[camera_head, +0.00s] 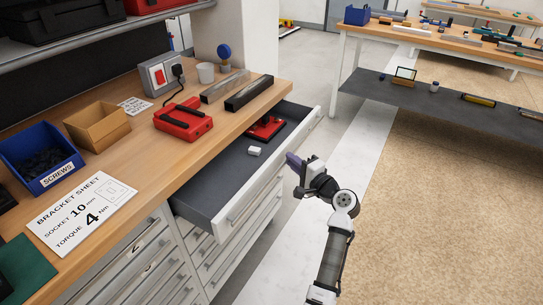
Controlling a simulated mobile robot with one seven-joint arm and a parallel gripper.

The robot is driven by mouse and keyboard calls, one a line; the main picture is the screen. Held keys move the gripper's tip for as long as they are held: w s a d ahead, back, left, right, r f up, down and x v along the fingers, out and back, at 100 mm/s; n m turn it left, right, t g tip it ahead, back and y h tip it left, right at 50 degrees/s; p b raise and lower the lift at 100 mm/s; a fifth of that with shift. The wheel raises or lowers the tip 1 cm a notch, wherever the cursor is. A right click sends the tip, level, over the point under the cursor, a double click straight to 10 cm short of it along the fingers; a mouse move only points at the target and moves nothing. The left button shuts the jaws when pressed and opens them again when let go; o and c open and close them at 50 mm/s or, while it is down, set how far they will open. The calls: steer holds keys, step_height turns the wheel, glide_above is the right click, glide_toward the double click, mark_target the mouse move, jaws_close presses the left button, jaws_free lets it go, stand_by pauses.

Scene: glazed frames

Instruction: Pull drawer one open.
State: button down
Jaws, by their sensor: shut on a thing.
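A grey-lined top drawer (205,190) stands pulled out from under the wooden workbench (175,150). Its pale front carries a long bar handle (258,189); I cannot read a number on it. Inside the drawer lie a red and black tool (265,127) and a small white block (254,151). My gripper (294,161) is at the far part of the drawer front, shut on the handle. Its purple-grey fingers partly hide the grip, so the exact contact is not clear.
More closed drawers (135,268) sit below the bench at left. On the bench are a red charger (184,119), a blue screw bin (42,160), a cardboard box (97,126) and a printed sheet (82,215). Open floor (440,210) lies right; another table (440,41) stands behind.

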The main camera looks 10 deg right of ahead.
steer(key=s+d, duration=0.6)
steer(key=d, duration=0.2)
steer(key=shift+s+d+b, duration=0.15)
steer(key=shift+d+b, duration=0.2)
steer(key=shift+b, duration=0.05)
steer(key=c, duration=1.7)
jaws_free()
steer(key=b+v, duration=0.2)
steer(key=v, duration=1.1)
steer(key=shift+s+d+b, duration=0.15)
steer(key=shift+s+b, duration=0.2)
steer(key=shift+s, duration=0.05)
